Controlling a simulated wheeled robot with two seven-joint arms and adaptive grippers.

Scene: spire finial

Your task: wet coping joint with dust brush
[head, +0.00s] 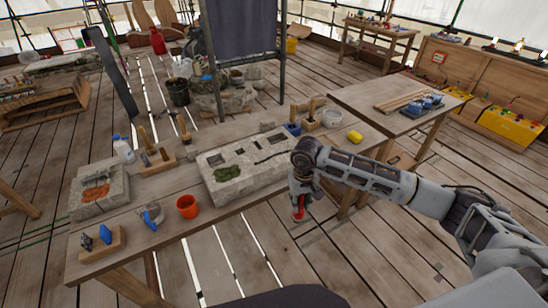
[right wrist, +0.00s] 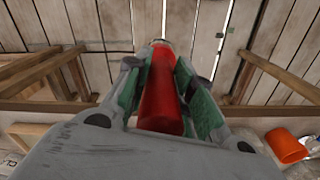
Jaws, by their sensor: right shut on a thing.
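The pale stone coping block (head: 262,176) lies on the long wooden workbench, with dark slots, a dark joint line and a green mossy patch on its top. My right gripper (head: 298,205) is at the bench's near side, right of the block and apart from it. It is shut on a red cylindrical thing (right wrist: 160,95), held between green finger pads and pointing down over the floor. Only its red body and a greyish far end show, so I cannot tell whether it is the dust brush. Its red part also shows in the head view (head: 299,215). My left gripper is not in view.
An orange cup (head: 187,206) stands on the bench left of the block. A tool rack (head: 158,163), a white bottle (head: 123,149) and a stone with orange material (head: 98,191) are farther left. A yellow item (head: 355,136) lies at the right end.

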